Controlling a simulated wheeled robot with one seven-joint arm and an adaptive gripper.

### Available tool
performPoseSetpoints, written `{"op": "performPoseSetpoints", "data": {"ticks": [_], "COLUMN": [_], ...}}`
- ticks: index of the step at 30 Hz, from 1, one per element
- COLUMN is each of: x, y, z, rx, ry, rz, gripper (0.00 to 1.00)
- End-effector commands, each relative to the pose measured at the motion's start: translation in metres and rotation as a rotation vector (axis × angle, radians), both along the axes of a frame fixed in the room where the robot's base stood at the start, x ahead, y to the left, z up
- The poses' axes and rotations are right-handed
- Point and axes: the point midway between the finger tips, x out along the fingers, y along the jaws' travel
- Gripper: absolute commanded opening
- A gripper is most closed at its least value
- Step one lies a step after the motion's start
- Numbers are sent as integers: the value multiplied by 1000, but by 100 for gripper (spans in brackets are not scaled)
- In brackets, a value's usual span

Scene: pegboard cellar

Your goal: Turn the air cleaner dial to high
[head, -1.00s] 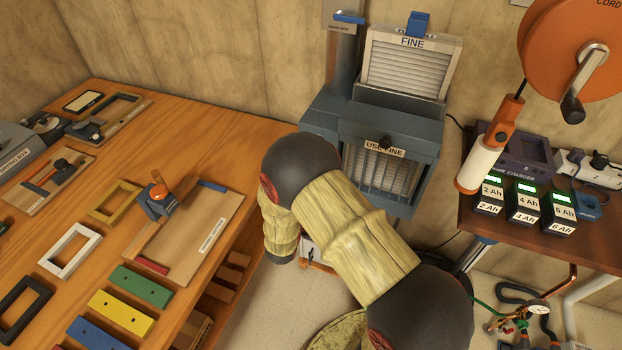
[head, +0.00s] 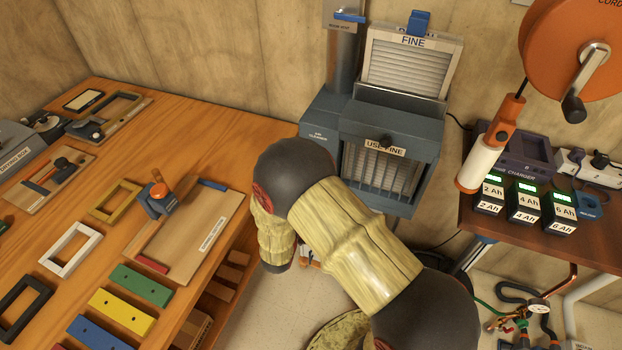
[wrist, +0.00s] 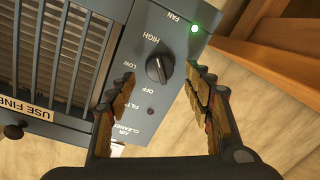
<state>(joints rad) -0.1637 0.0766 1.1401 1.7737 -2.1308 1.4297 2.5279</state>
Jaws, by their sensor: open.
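The air cleaner (head: 400,140) is a blue-grey cabinet against the back wall. In the wrist view its side panel carries a black dial (wrist: 158,68) with HIGH, LOW and OFF labels beside it. I cannot clearly tell which label the dial points to. A green light (wrist: 194,29) glows by the FAN label. My gripper (wrist: 162,76) is open, with one fingertip on each side of the dial and gaps to it; I see no contact. In the head view my arm hides the dial and most of the gripper.
A wooden workbench (head: 262,133) with frames and coloured blocks stands at the left. A shelf with a charger and battery packs (head: 525,200) is at the right, below an orange cord reel (head: 570,45). A FINE filter (head: 412,65) stands atop the cleaner.

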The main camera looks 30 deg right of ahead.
Motion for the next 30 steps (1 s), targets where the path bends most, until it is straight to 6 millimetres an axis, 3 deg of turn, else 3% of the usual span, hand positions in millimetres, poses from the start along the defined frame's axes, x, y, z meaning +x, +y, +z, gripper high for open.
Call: {"op": "performPoseSetpoints", "data": {"ticks": [6, 12, 19, 30], "x": [-28, -48, -59, -60], "y": [34, 55, 65, 66], "z": [2, 4, 5, 5], "rx": [0, 1, 1, 1], "ry": [1, 1, 1, 1], "rz": [6, 5, 0, 0], "gripper": [51, 51, 51, 51]}}
